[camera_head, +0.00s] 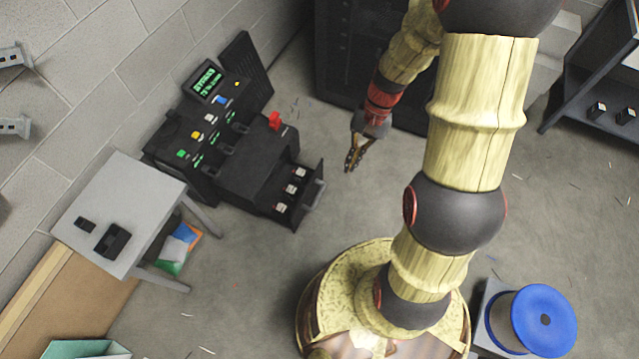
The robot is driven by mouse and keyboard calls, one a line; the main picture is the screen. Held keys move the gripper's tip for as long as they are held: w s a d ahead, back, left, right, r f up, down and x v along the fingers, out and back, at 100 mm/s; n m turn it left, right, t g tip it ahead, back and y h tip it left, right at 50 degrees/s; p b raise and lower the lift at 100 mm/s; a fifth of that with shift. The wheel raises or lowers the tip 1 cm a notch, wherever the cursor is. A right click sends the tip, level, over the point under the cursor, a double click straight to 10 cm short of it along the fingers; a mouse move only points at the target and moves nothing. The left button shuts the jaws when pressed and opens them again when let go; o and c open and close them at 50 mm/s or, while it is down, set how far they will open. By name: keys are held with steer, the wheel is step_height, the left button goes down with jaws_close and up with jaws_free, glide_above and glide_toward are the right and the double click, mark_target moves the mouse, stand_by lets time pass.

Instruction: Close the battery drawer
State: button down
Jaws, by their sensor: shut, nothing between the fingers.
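The battery drawer (267,203) is a black drawer pulled out from the lower front of a black machine (255,150). Several white-and-red batteries (289,189) sit in it. Its grey handle (315,190) is on the outer front face, at the right. My gripper (349,169) is shut and empty, in the air up and to the right of the drawer front, apart from it. My arm comes down from the upper right to it.
A grey table (120,210) with small black objects stands at left. A blue-topped spool (540,320) is at lower right. A dark cabinet (340,60) stands behind my gripper. Floor right of the drawer is clear.

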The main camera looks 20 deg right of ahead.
steer(key=w+f+m+y, duration=0.2)
steer(key=f+m, duration=0.1)
steer(key=f, duration=0.6)
steer(key=w+f+m+y, duration=0.2)
steer(key=f+m, duration=0.1)
steer(key=f, duration=0.7)
steer(key=m+t+h+b, duration=0.2)
steer(key=m+t+b, duration=0.55)
steer(key=m, duration=0.65)
glide_toward(312, 183)
steer(key=shift+t, duration=0.75)
steer(key=f+p, duration=0.1)
steer(key=f, duration=0.1)
steer(key=a+f, duration=0.1)
steer(key=f, duration=0.1)
steer(key=shift+w+f+p, duration=0.15)
steer(key=shift+f+p, duration=0.15)
steer(key=shift+p, duration=0.05)
steer(key=shift+w+a+r, duration=0.15)
steer(key=shift+w+a, duration=0.4)
steer(key=shift+a, duration=0.05)
